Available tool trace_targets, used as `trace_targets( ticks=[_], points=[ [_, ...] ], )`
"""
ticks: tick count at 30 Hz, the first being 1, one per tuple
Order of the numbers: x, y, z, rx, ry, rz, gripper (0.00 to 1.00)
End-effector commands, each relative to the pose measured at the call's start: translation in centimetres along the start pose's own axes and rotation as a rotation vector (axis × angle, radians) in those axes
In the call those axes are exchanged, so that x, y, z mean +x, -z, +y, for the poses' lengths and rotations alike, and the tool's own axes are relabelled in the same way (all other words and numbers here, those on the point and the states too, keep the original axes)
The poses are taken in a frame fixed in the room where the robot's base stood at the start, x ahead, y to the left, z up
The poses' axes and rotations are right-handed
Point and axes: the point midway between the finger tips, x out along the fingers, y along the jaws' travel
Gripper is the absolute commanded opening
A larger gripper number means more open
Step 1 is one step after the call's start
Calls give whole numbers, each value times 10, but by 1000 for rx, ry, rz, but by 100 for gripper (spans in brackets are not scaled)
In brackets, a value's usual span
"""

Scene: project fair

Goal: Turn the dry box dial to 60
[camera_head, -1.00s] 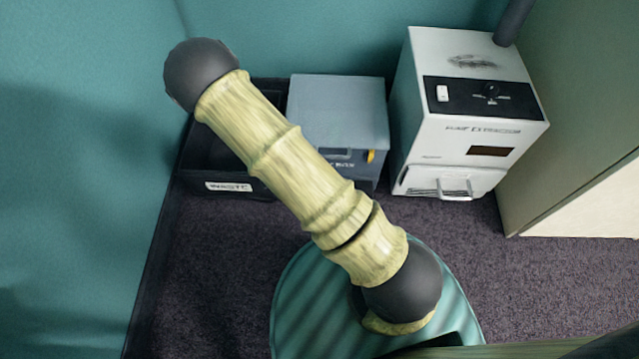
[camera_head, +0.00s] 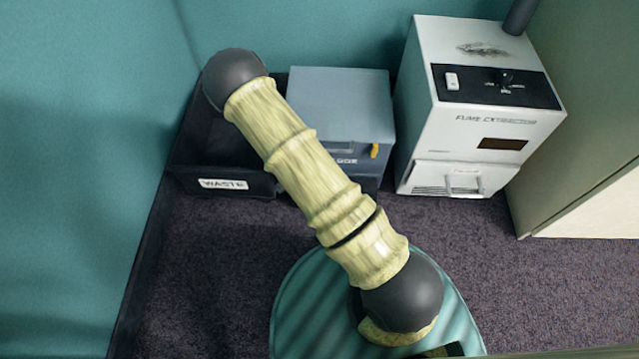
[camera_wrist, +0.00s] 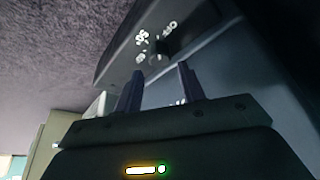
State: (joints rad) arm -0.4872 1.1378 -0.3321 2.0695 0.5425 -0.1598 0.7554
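The dry box (camera_head: 340,105) is a blue-grey box at the back middle of the head view. Its front is partly hidden by my arm, with part of a label and a small yellow piece (camera_head: 374,151) showing at the right. In the wrist view a dark panel (camera_wrist: 118,55) carries white markings around a small dark dial (camera_wrist: 158,47). The head view does not show my gripper.
A black waste bin (camera_head: 225,184) stands left of the dry box. A white fume extractor (camera_head: 440,135) with a hose stands close on its right. A teal wall (camera_head: 90,130) is at the left and back.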

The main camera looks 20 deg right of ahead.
Motion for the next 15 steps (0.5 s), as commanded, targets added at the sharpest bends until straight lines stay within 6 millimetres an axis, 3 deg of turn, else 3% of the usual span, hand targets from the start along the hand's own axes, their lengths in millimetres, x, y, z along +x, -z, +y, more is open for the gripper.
trace_targets(
  ticks=[1,6,15],
  points=[
    [13,-2,0,0,0,0,39],
    [37,-2,0,1,0,-1,39],
    [49,0,0,-1,1,-1,39]
  ],
)
